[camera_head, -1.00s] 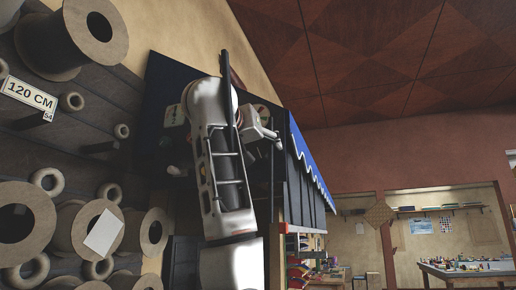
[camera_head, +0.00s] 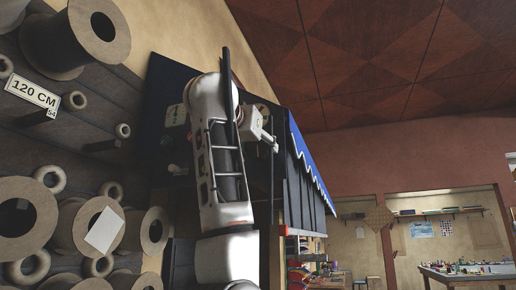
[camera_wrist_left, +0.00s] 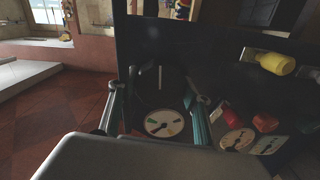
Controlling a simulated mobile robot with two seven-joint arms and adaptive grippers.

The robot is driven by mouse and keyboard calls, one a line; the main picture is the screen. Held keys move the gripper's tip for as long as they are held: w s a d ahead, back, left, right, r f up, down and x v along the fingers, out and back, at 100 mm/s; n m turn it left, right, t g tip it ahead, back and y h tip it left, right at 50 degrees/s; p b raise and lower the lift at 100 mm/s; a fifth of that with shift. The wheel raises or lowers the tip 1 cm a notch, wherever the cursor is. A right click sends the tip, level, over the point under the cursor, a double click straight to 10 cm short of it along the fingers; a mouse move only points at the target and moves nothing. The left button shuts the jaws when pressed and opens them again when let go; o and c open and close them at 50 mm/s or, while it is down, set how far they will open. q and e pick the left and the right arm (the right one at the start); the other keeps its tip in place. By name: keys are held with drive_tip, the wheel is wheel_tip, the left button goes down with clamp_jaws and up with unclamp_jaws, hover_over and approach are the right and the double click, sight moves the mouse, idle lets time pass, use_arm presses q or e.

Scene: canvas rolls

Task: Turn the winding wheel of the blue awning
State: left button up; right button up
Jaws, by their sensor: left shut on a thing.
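The blue awning (camera_head: 310,165) shows in the head view as a scalloped strip with a pale edge, to the right of a dark panel (camera_head: 159,95). My left arm reaches up in front of this panel and hides much of it. In the left wrist view my left gripper (camera_wrist_left: 157,92) has one finger on each side of a dark round wheel (camera_wrist_left: 160,76) with a pale mark, and is shut on it. The wheel's outline is hard to make out against the dark panel. A pale dial (camera_wrist_left: 164,123) with coloured marks shows below the wheel. My right gripper is not in view.
Right of the gripper in the wrist view are a yellow knob (camera_wrist_left: 276,63), a red knob (camera_wrist_left: 265,122) and more pale dials (camera_wrist_left: 237,140). Spools (camera_head: 75,38) and a "120 CM" sign (camera_head: 33,91) are on the left wall. A table (camera_head: 470,274) stands far right.

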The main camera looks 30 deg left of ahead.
use_arm(q)
drive_tip(key=o, duration=1.1)
drive_tip(key=v, duration=1.2)
drive_tip(key=shift+a, duration=0.1)
